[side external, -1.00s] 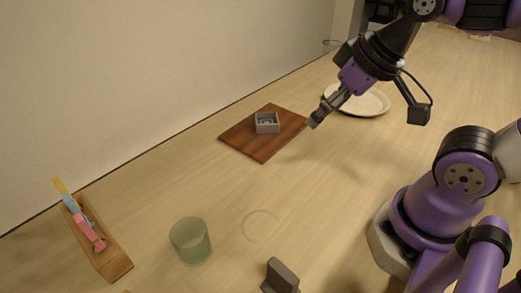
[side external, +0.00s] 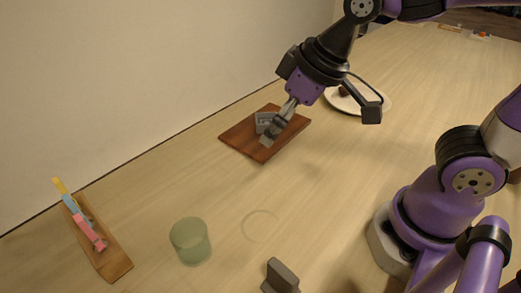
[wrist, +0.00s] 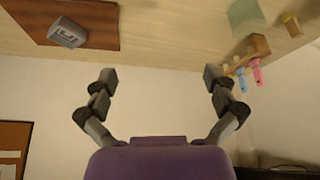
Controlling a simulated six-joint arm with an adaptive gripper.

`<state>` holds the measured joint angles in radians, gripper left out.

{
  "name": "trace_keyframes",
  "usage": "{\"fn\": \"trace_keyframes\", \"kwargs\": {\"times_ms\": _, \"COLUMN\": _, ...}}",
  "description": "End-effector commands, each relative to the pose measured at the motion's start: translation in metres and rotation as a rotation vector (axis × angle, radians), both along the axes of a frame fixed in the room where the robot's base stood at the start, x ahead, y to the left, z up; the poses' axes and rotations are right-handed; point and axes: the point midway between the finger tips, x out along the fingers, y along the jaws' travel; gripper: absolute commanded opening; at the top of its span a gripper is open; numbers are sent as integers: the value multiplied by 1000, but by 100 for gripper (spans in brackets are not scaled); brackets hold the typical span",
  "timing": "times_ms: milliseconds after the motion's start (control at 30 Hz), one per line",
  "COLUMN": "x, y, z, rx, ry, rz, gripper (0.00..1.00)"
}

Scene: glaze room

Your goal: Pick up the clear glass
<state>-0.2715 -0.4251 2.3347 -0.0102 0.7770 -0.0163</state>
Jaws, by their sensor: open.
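The brown board (side external: 240,140) carries the grey box (side external: 263,121). A white plate (side external: 372,104) with a dark lump is behind my gripper. A wooden holder (side external: 112,264) with coloured pieces is at left, a grey object (side external: 281,276) in front.

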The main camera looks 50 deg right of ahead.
Motion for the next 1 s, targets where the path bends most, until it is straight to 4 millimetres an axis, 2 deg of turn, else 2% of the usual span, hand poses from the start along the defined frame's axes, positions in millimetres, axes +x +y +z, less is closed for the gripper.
{"fn": "trace_keyframes", "kwargs": {"times_ms": 33, "x": 8, "y": 28, "z": -9, "rx": -7, "ry": 21, "rz": 95, "gripper": 100}}
{"fn": "trace_keyframes", "kwargs": {"times_ms": 200, "x": 16, "y": 110, "z": -38, "rx": -21, "ry": 45, "rz": 345, "gripper": 100}}
{"fn": "trace_keyframes", "kwargs": {"times_ms": 333, "x": 11, "y": 150, "z": -55, "rx": -27, "ry": 54, "rz": 456, "gripper": 100}}
{"fn": "trace_keyframes", "kwargs": {"times_ms": 500, "x": 11, "y": 167, "z": -77, "rx": -31, "ry": 60, "rz": 494, "gripper": 100}}
{"fn": "trace_keyframes", "kwargs": {"times_ms": 700, "x": 20, "y": 174, "z": -104, "rx": -31, "ry": 58, "rz": 491, "gripper": 100}}
{"fn": "trace_keyframes", "kwargs": {"times_ms": 867, "x": 24, "y": 176, "z": -117, "rx": -31, "ry": 58, "rz": 489, "gripper": 100}}
{"fn": "trace_keyframes", "kwargs": {"times_ms": 1000, "x": 32, "y": 178, "z": -138, "rx": -31, "ry": 60, "rz": 488, "gripper": 100}}
